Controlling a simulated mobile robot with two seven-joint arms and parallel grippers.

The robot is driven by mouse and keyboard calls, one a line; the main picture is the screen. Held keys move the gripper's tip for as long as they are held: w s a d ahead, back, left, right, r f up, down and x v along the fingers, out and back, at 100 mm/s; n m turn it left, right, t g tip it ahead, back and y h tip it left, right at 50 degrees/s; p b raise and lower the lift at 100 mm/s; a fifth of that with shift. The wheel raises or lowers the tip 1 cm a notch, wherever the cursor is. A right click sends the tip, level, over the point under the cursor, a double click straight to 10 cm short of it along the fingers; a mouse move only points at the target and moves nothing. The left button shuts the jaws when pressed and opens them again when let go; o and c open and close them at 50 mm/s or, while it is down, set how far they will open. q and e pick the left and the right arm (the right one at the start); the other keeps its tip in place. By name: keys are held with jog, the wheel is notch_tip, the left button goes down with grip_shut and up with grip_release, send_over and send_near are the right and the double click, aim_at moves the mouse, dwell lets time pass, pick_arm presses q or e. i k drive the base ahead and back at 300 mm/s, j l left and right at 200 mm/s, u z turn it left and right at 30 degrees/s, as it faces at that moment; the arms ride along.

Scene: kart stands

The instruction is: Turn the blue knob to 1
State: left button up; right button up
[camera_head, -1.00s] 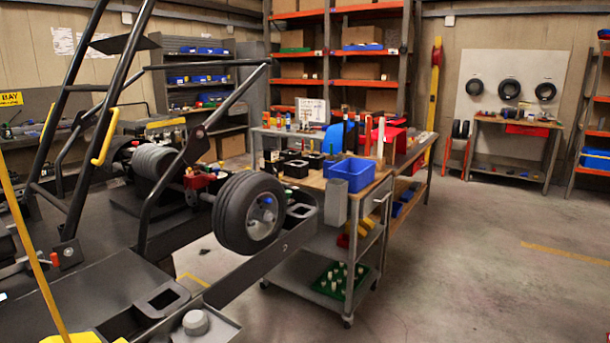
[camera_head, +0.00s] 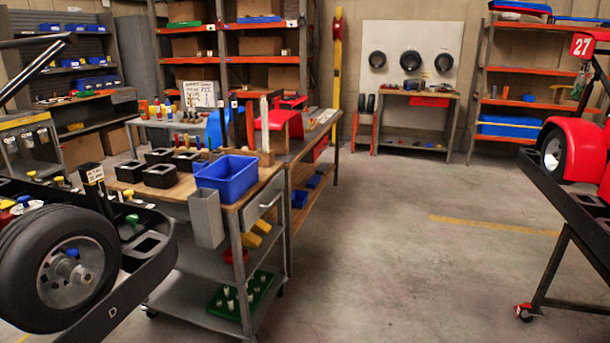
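I cannot make out a blue knob with a number scale in the head view. A small blue part (camera_head: 73,253) sits at the hub of the black wheel (camera_head: 40,275) on the kart frame at the left; I cannot tell whether it is a knob. Small coloured knob-like pieces in yellow and green stand around the kart frame's tray, near the wheel. Neither of my grippers shows in the view.
A workbench cart with a blue bin (camera_head: 226,177) and black boxes stands left of centre. Shelves (camera_head: 235,40) line the back. A red kart (camera_head: 578,150) on a stand is at the right. The concrete floor (camera_head: 400,240) between is clear.

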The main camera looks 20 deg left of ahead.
aim_at(24, 200)
jog(key=i+u, duration=0.35)
jog(key=i, duration=0.15)
jog(key=i+l+u, duration=0.2)
jog(key=i+u, duration=0.15)
jog(key=i, duration=0.1)
